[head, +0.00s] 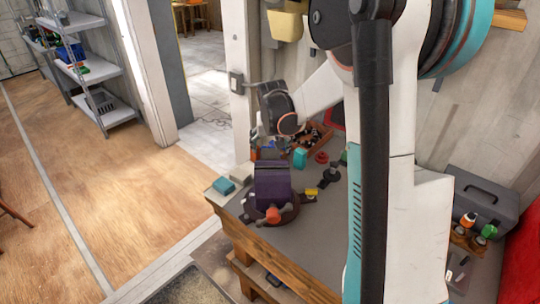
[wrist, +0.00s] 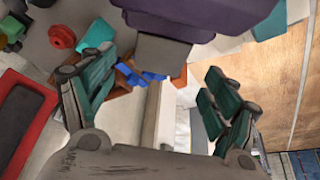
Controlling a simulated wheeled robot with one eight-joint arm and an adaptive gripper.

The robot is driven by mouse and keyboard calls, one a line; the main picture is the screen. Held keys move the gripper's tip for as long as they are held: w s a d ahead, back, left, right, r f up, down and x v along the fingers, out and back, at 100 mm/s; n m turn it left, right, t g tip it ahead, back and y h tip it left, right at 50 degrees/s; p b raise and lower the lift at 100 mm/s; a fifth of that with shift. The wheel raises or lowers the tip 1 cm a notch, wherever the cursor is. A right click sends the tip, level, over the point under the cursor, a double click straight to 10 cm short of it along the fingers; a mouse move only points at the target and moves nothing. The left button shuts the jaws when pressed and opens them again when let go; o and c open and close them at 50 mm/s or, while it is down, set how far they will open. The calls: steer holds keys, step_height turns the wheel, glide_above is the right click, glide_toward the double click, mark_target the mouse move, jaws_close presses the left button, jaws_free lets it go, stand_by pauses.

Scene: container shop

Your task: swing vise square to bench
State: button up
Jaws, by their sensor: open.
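The purple vise (head: 272,184) sits on a round brown base near the left corner of the grey-topped bench (head: 312,238). Its broad face looks turned at an angle to the bench's wooden front edge. An orange-red knob shows low on its near side. My gripper is behind and above the vise in the head view, its fingertips hidden there. In the wrist view my gripper (wrist: 162,66) is open, with dark green fingers spread left and right. The purple vise body (wrist: 210,12) fills the top, and a grey block beneath it lies between the fingers. Contact cannot be told.
A teal block (head: 223,186) and a pale block (head: 241,172) lie left of the vise. A yellow-and-black item (head: 310,194), a teal piece (head: 300,158) and a red round piece (head: 322,157) lie right and behind. A grey toolbox (head: 482,200) stands far right. Open floor lies left.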

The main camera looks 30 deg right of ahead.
mark_target(271, 153)
steer(key=x, duration=0.6)
steer(key=shift+w+f+b, duration=0.2)
steer(key=shift+f+b, duration=0.05)
steer(key=shift+b, duration=0.15)
steer(key=shift+d, duration=0.1)
steer(key=c, duration=1.5)
